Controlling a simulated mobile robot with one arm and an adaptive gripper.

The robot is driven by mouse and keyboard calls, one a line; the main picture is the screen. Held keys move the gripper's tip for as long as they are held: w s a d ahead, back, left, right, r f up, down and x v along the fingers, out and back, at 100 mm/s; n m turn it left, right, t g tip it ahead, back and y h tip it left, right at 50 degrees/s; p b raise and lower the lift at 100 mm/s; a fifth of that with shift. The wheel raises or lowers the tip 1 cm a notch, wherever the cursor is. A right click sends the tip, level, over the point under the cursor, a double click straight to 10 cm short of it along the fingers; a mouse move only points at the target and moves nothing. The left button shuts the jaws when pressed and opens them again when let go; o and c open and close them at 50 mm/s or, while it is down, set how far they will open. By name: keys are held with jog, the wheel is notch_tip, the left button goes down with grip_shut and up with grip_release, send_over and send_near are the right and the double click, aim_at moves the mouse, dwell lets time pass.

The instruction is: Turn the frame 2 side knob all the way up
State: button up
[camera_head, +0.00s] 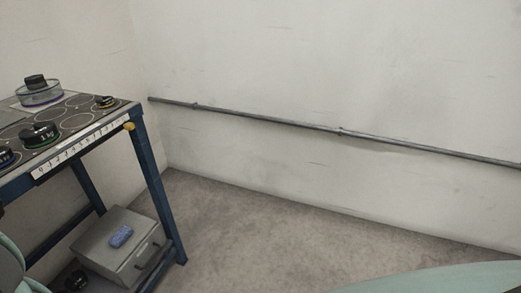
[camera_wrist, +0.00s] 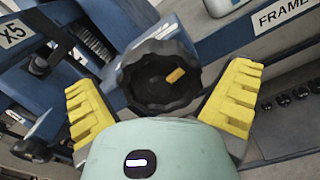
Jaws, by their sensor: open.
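A round black knob (camera_wrist: 150,88) with a scalloped rim and an orange mark on its face shows in the wrist view, just above the middle. It sits on blue metalwork. Part of a white label (camera_wrist: 284,14) reading "FRAME" shows at the upper right, with its number out of view. My gripper (camera_wrist: 163,76) is open. Its yellow fingers stand on the left and right of the knob, with no clear contact. Whether the knob lies fully between the fingers in depth, I cannot tell. The head view shows neither the knob nor my gripper.
In the wrist view, an "X5" label (camera_wrist: 14,34) and a spring (camera_wrist: 92,42) are at the left. In the head view, a blue-legged table (camera_head: 154,180) holds several black weights, with a grey box (camera_head: 112,252) below. Open floor (camera_head: 245,230) lies right of it.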

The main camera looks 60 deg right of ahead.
jog(key=b+v, duration=0.1)
jog(key=v, duration=0.4)
jog(key=shift+s+d+b, duration=0.1)
jog(key=shift+s+b, duration=0.25)
jog(key=shift+s, duration=0.05)
